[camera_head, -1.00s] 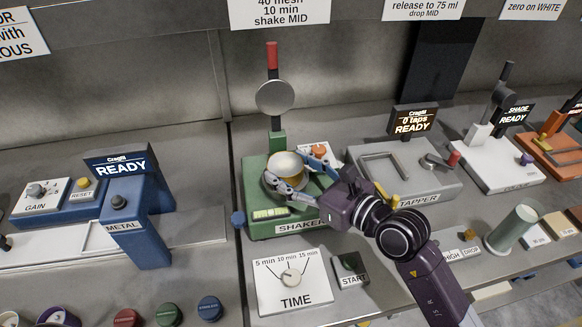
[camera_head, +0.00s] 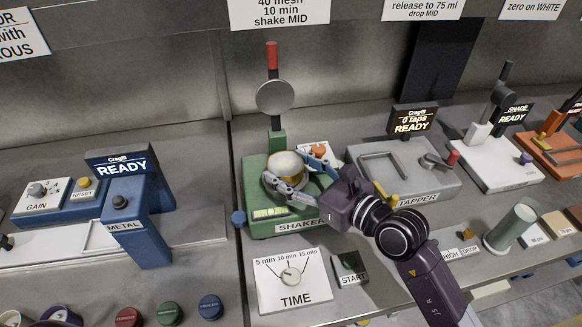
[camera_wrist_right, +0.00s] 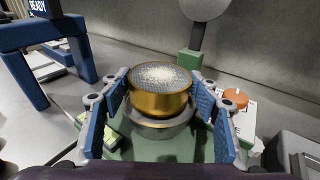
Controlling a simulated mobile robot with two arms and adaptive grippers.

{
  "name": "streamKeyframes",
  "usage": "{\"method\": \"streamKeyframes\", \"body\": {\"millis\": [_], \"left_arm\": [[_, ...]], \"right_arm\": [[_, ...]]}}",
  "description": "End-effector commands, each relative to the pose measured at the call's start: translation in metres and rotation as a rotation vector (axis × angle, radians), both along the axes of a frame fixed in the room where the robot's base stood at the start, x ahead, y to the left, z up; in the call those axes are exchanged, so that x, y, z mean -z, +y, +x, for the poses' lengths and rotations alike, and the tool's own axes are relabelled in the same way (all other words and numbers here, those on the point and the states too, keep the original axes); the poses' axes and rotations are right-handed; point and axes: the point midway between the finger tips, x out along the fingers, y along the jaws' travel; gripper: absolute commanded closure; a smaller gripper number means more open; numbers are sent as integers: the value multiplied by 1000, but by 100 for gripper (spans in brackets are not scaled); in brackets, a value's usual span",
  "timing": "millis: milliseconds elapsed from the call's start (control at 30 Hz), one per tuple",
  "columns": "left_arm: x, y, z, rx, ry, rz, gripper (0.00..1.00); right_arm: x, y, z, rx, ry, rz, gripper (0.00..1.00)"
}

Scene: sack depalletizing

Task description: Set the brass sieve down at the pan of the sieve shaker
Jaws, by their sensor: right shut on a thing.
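The brass sieve (camera_head: 288,161) is a short gold cylinder with pale grains on its mesh, seen clearly in the right wrist view (camera_wrist_right: 161,100). My right gripper (camera_head: 289,169) is shut on it, with blue-padded fingers on both sides in the wrist view. The grey metal pan (camera_wrist_right: 161,128) is directly below the sieve, on the green sieve shaker (camera_head: 258,222). The sieve looks upright and roughly centred over the pan; I cannot tell whether they fully touch. In the head view the fingers hide most of the pan. My left gripper is not in view.
The shaker's post with a round grey plate (camera_head: 275,97) rises behind the sieve. The grey tapper (camera_head: 408,178) stands close on the right. A time dial (camera_head: 291,279) and start button (camera_head: 350,268) are in front. A blue metal detector (camera_head: 135,215) stands left.

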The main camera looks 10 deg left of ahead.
Motion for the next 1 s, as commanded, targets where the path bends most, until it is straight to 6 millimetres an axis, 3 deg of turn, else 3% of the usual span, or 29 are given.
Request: {"method": "streamKeyframes", "body": {"millis": [433, 833, 867, 1000], "left_arm": [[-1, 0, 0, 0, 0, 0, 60], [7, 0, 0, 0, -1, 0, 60], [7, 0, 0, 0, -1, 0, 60], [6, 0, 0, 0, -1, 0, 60]], "right_arm": [[0, 0, 0, 0, 0, 1, 71], [12, 0, 0, 0, 0, 1, 71], [12, 0, 0, 0, 0, 1, 43], [11, 0, 0, 0, 0, 1, 28]]}}
